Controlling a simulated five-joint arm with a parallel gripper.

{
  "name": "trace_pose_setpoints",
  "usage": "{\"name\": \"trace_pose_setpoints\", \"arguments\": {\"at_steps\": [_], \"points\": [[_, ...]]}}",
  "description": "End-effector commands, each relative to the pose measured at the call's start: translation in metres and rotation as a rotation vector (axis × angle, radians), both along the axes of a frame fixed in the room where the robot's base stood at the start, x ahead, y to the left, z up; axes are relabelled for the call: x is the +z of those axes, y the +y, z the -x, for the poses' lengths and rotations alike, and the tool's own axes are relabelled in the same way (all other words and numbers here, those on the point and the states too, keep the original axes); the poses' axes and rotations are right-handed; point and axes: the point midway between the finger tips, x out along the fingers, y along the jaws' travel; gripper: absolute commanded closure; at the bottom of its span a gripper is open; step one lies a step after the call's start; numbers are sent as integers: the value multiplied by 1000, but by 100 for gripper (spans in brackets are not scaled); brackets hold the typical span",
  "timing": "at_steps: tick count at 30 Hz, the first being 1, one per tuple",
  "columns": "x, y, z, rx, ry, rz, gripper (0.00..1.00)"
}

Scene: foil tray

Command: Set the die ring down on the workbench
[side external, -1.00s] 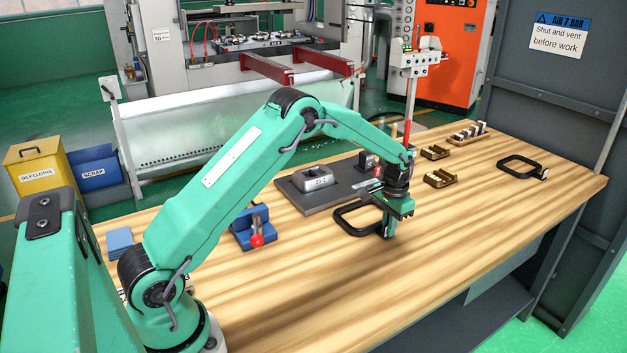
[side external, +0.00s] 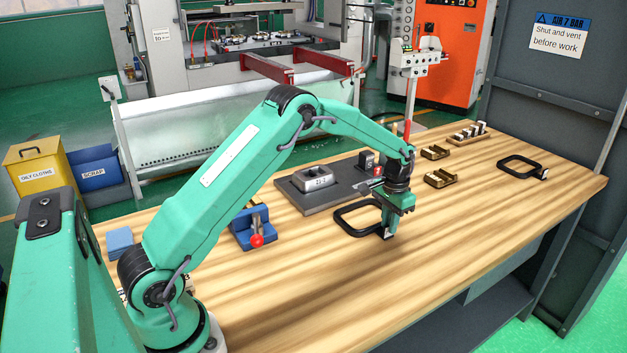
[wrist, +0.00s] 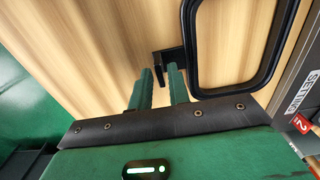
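The die ring (side external: 343,222) is a black, rounded rectangular loop with a tab (side external: 388,232) bearing a white patch. It appears to lie flat on the wooden workbench (side external: 300,300), just in front of the dark grey plate. My gripper (side external: 392,226) points down over the tab end. In the wrist view the ring (wrist: 193,50) reaches out to the right, and its tab lies by the fingertips (wrist: 160,70). The two green fingers stand apart with a gap between them. Whether either finger still touches the tab is hard to tell.
A grey plate (side external: 300,198) with a metal die block (side external: 316,179) is behind the ring. A second black loop (side external: 503,172) lies far right. Brass-coloured holders (side external: 439,179) stand behind right. A blue clamp (side external: 250,228) with a red knob is left. The front of the bench is clear.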

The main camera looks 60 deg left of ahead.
Motion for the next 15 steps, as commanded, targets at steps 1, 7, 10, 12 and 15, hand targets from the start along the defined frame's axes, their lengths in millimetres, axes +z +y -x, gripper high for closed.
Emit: {"name": "trace_pose_setpoints", "arguments": {"at_steps": [1,7,10,12,15], "points": [[2,0,0,0,-1,0,82],[9,0,0,0,-3,0,82],[13,0,0,0,-2,0,82],[15,0,0,0,-2,0,82],[19,0,0,0,-2,0,82]]}}
